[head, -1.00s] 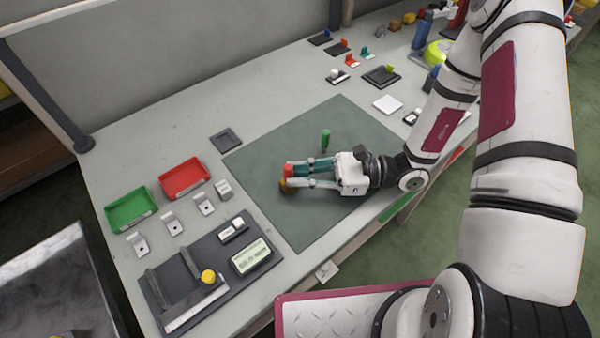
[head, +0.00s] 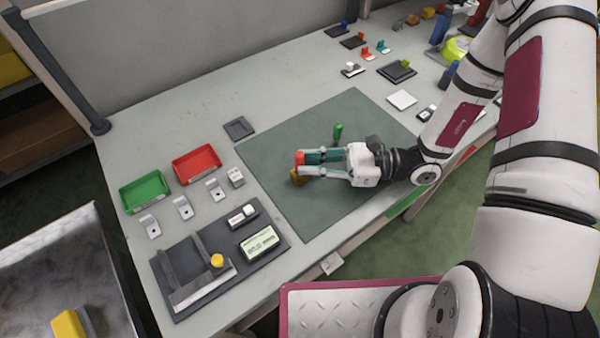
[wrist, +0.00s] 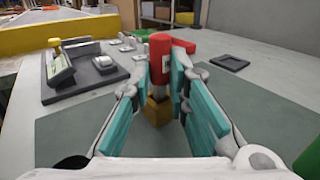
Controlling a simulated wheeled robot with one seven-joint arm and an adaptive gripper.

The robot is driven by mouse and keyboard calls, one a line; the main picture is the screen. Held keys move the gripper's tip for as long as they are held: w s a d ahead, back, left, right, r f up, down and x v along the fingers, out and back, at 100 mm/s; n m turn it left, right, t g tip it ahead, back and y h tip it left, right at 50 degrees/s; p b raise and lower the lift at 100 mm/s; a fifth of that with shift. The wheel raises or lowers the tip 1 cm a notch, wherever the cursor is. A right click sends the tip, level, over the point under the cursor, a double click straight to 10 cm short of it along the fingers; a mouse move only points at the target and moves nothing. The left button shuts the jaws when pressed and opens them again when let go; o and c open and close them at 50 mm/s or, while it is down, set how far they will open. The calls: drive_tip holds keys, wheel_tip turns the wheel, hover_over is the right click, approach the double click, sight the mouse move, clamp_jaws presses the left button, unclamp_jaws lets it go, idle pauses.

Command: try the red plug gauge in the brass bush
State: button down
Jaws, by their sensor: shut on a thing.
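My gripper (head: 312,166) is over the green mat, its fingers shut on the red plug gauge (wrist: 160,50). The gauge's red top (head: 300,157) shows at the fingertips in the head view. The brass bush (wrist: 156,110) is on the mat directly below the red gauge in the wrist view; it also shows in the head view (head: 298,178), partly hidden by a finger. The gauge's lower end is mostly hidden, so I cannot tell whether it is inside the bush or just above it.
A green-handled gauge (head: 338,132) stands on the mat (head: 290,215) behind my gripper. Red (head: 197,163) and green (head: 146,191) trays, small grey brackets and a dark fixture plate (head: 215,228) lie to the left. The mat's front part is clear.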

drive_tip(key=shift+r+p, duration=1.55)
drive_tip(key=shift+r, duration=0.95)
